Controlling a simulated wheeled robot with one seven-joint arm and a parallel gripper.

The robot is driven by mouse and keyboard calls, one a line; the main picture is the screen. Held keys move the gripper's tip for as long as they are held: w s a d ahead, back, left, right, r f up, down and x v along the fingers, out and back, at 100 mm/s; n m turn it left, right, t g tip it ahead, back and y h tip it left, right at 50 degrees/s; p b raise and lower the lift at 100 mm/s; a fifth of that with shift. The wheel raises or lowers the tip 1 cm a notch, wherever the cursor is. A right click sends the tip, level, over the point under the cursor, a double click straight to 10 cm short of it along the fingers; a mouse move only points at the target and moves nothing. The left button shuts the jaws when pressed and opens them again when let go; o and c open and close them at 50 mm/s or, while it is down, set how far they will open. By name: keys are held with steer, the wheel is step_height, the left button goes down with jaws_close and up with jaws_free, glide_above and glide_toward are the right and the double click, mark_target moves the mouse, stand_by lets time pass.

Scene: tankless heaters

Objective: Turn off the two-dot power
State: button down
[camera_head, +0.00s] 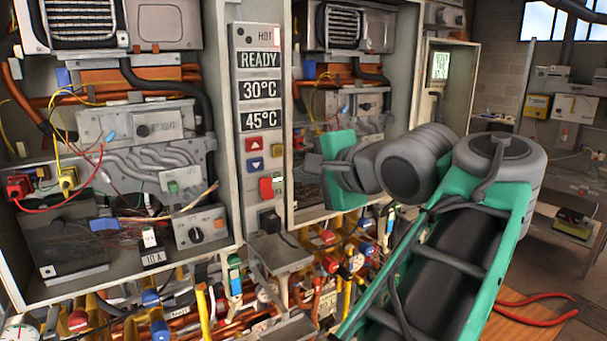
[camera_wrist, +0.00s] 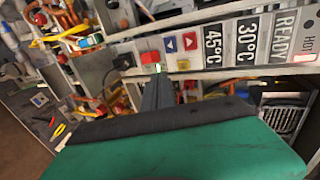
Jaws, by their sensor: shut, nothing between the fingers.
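A grey control panel (camera_head: 240,120) between two open heater cabinets carries a red power switch (camera_head: 265,188) low down, with a small lit green mark beside it. In the wrist view the red switch (camera_wrist: 150,57) and its green light sit just beyond my fingertips. I cannot make out any dots on it. My gripper (camera_wrist: 160,80) is shut and empty, pointing at the switch area; whether it touches cannot be told. In the head view my gripper (camera_head: 312,163) is right of the panel, its fingertips hard to see.
Above the switch are a red up button (camera_head: 252,144), a blue down button (camera_head: 254,164) and displays reading READY, 30°C and 45°C. A black plug (camera_head: 269,219) is below. Pipes and valves crowd beneath. Cabinet edges stand on both sides.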

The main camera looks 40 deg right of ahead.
mark_target(266, 195)
steer(key=shift+a+f+g, duration=0.45)
steer(key=shift+g, duration=0.55)
steer(key=x, duration=1.4)
steer(key=shift+a+f+b, duration=0.1)
steer(key=shift+a+b, duration=0.05)
steer(key=shift+b, duration=0.3)
